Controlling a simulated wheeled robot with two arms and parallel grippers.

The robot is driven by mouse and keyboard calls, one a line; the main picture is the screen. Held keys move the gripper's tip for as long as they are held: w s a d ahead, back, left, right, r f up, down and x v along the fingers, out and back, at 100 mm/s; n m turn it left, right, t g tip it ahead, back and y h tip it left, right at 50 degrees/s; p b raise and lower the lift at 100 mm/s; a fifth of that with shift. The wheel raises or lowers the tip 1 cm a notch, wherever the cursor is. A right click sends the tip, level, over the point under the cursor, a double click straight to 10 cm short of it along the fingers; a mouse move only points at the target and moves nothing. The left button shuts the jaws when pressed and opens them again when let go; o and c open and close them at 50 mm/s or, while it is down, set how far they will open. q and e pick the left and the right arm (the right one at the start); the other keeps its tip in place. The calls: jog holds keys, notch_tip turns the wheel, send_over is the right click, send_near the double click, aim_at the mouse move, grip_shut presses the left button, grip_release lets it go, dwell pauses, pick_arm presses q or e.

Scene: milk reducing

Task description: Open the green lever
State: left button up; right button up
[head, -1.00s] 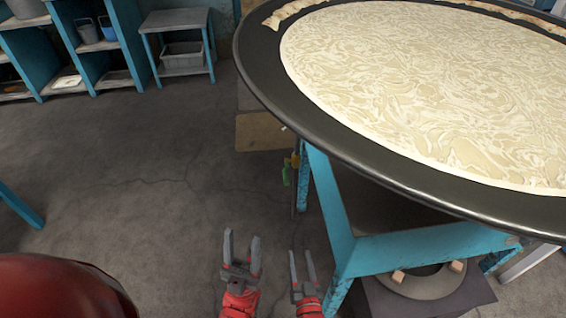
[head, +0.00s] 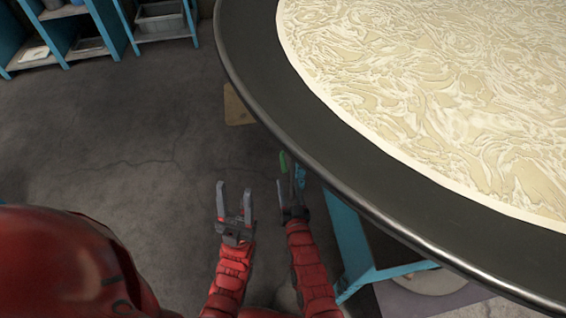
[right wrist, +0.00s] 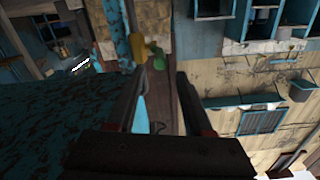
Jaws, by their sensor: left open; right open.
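The green lever (head: 283,162) shows as a small upright piece under the pan's rim in the head view, just beyond my right gripper (head: 290,180). In the right wrist view, the green lever (right wrist: 157,56) is beyond the tips of my right gripper (right wrist: 161,74), between their lines, beside a yellow piece (right wrist: 139,52). My right gripper is open, with nothing seen between its fingers. I see no contact with the lever. My left gripper (head: 234,189) is open and empty, left of the right one, over the floor.
The large round pan (head: 250,100) of pale milk overhangs the right side. Its blue stand (head: 350,235) is close to my right arm. Blue shelves (head: 115,25) stand at the back left. The grey floor (head: 120,130) between is clear.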

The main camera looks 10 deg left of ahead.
aim_at(282, 157)
jog(key=b+x, duration=0.2)
jog(key=x, duration=0.7)
jog(key=shift+f, duration=0.1)
jog(key=shift+w+a, duration=0.15)
jog(key=shift+w, duration=0.3)
grip_shut()
dwell(0.7)
